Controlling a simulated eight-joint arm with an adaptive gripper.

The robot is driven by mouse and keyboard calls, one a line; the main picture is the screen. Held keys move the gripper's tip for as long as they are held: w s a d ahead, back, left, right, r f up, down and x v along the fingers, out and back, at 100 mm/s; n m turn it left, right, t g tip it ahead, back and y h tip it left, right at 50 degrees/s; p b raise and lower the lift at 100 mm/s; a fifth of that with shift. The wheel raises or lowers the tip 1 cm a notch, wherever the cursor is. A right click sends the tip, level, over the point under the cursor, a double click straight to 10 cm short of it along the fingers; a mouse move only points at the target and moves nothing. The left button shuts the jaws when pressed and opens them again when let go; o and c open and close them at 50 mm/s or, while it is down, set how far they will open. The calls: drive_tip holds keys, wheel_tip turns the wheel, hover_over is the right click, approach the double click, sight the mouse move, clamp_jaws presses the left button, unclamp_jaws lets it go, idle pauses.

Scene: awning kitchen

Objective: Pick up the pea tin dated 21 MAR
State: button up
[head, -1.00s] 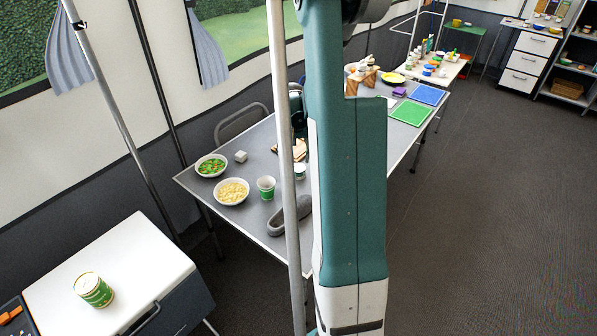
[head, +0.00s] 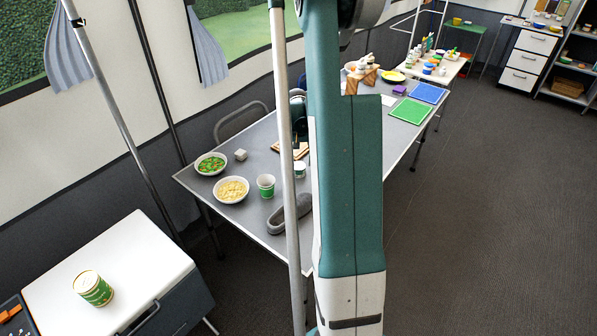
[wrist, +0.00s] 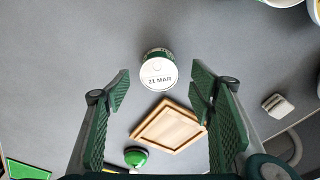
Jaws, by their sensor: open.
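The tin marked 21 MAR (wrist: 158,76) stands upright on the grey table (wrist: 60,70), its white lid facing up, in the wrist view. A small green-and-white tin (head: 300,170) on the table in the head view appears to be the same one, beside the pole. My gripper (wrist: 160,92) is open and empty. Its fingers are to the left and right of the tin in the picture, with the tin just beyond their tips. I cannot tell its height above the tin. My arm hides part of the table in the head view.
A wooden tray (wrist: 168,126) and a green-topped object (wrist: 136,157) lie near the tin. Bowls (head: 231,190), a green-and-white cup (head: 265,187) and a grey elongated object (head: 289,213) are on the table. Another green tin (head: 93,289) stands on a white-topped box (head: 140,262).

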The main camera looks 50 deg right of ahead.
sight(299, 166)
idle(0.3)
drive_tip(key=shift+w+d+f+b, duration=0.15)
drive_tip(key=shift+f+b, duration=0.3)
drive_tip(key=shift+f, duration=0.9)
drive_tip(key=shift+s+d+f+b, duration=0.15)
drive_tip(key=shift+f+b, duration=0.3)
drive_tip(key=shift+f, duration=0.85)
drive_tip(key=shift+w, duration=0.1)
drive_tip(key=c, duration=1.1)
drive_tip(key=shift+o, duration=0.2)
drive_tip(key=shift+r, duration=0.2)
wheel_tip(299, 166, up, 10)
drive_tip(key=p, duration=0.2)
drive_tip(key=shift+f+p, duration=0.15)
drive_tip(key=shift+p, duration=0.15)
